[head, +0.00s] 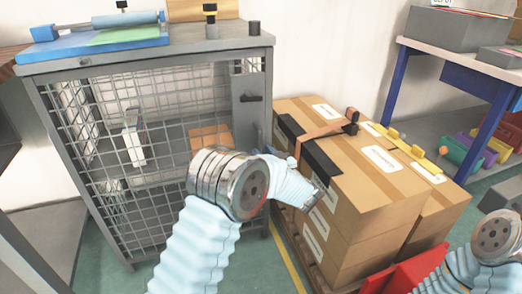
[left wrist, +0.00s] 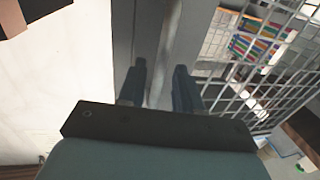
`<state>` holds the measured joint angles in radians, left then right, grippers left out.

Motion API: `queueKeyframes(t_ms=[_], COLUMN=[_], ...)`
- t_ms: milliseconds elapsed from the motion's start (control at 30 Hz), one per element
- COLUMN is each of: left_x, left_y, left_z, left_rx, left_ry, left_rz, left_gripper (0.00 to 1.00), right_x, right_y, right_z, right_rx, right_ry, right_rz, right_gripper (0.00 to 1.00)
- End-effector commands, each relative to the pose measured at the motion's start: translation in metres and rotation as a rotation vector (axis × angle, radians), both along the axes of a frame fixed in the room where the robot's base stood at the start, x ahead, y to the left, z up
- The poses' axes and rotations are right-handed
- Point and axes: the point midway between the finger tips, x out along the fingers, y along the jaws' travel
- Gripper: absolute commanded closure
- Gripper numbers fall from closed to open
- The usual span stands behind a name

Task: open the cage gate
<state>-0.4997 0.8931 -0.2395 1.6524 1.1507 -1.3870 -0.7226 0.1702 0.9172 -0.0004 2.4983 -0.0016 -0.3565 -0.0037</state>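The cage (head: 150,50) is a grey metal frame at the left of the head view. Its mesh gate (head: 110,180) faces me and looks shut. A dark handle-like piece (head: 251,98) sits on the right front post. My left arm reaches in front of the gate's right side, and its gripper (head: 268,143) is mostly hidden beside that post. In the left wrist view the two dark fingers (left wrist: 160,88) are apart. A grey upright bar (left wrist: 170,40) shows between them; I cannot tell whether they touch it. My right gripper is outside the views.
Stacked cardboard boxes (head: 365,190) on a pallet stand close to the right of the cage. A blue-legged table (head: 395,85) is at the far right. A red object (head: 405,272) lies in front of the boxes. Items, including a blue board (head: 90,45), lie on the cage top.

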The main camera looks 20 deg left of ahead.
Motion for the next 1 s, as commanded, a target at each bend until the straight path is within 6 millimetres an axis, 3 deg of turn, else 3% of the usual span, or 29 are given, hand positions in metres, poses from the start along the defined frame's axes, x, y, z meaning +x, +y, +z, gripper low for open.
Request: queueKeyframes(t_ms=[200, 533, 767, 1000], left_x=[0.017, 0.020, 0.020, 0.020], left_y=[0.017, 0.020, 0.020, 0.020], left_z=[0.000, 0.000, 0.000, 0.000], left_rx=[0.000, -0.001, -0.001, 0.000], left_ry=[0.000, 0.001, 0.001, 0.000], left_rz=[0.000, -0.002, -0.001, -0.001], left_gripper=[0.66, 0.66, 1.00, 1.00], right_x=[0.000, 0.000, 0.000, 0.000], right_y=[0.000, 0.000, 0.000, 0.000], right_z=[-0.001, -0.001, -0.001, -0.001], right_rx=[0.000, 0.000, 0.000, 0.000], right_ry=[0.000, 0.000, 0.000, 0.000], right_rz=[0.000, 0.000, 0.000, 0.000], right_gripper=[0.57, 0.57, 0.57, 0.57])
